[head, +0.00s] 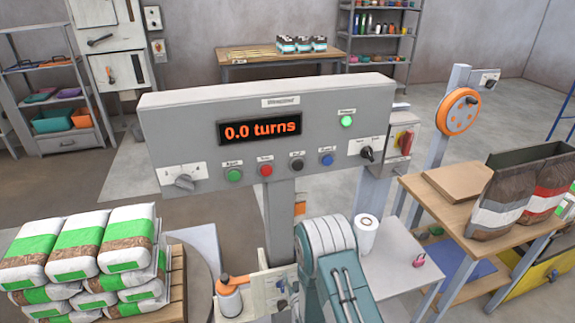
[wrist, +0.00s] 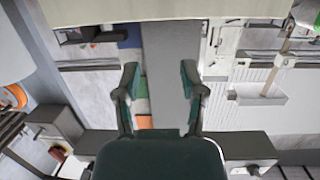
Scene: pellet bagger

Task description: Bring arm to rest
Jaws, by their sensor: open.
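My gripper (wrist: 160,78) shows in the wrist view with its two dark green fingers spread apart and nothing between them. A grey upright strip and patches of coloured things show behind the gap. The gripper is not visible in the head view. A grey control panel (head: 350,92) stands ahead in the head view. Its display (head: 259,127) reads "0.0 turns" in orange, and a green lamp (head: 347,121) is lit at its upper right. A row of coloured buttons and two dark-handled or grey selector knobs sit below.
Stacked green-and-white bags (head: 75,243) stand at left. A wooden table (head: 448,190) with brown, red and grey bags is at right, near an orange handwheel (head: 459,111). A white roll (head: 366,235) and an orange-topped bottle (head: 229,300) are close. Open floor lies behind the panel.

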